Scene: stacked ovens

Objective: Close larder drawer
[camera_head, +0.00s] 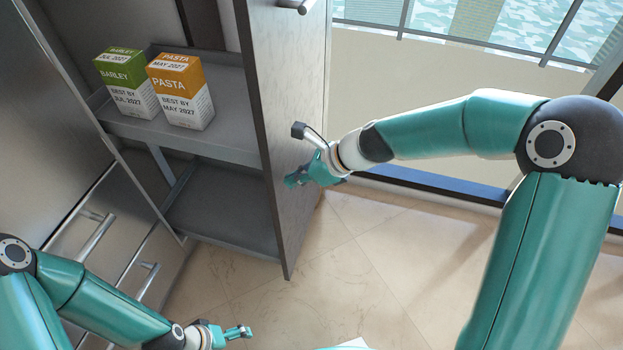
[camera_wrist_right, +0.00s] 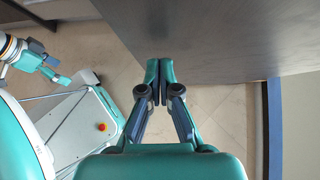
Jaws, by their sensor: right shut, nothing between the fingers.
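The larder drawer is pulled out, with its tall grey front panel (camera_head: 290,110) standing away from the cabinet and its shelves (camera_head: 185,135) exposed. My right gripper (camera_head: 292,181) is shut and empty at the outer face of the panel, low down. In the right wrist view its closed fingertips (camera_wrist_right: 159,66) are at the panel's lower part (camera_wrist_right: 215,35); I cannot tell whether they touch it. My left gripper (camera_head: 245,331) is low in front of the cabinets, away from the drawer. Its fingers are too small to judge.
A green barley box (camera_head: 126,82) and an orange pasta box (camera_head: 180,90) stand on the upper shelf. The lower shelf (camera_head: 222,205) is empty. Drawers with bar handles (camera_head: 95,238) are at the left. A window (camera_head: 470,30) is behind. The tiled floor (camera_head: 370,260) is clear.

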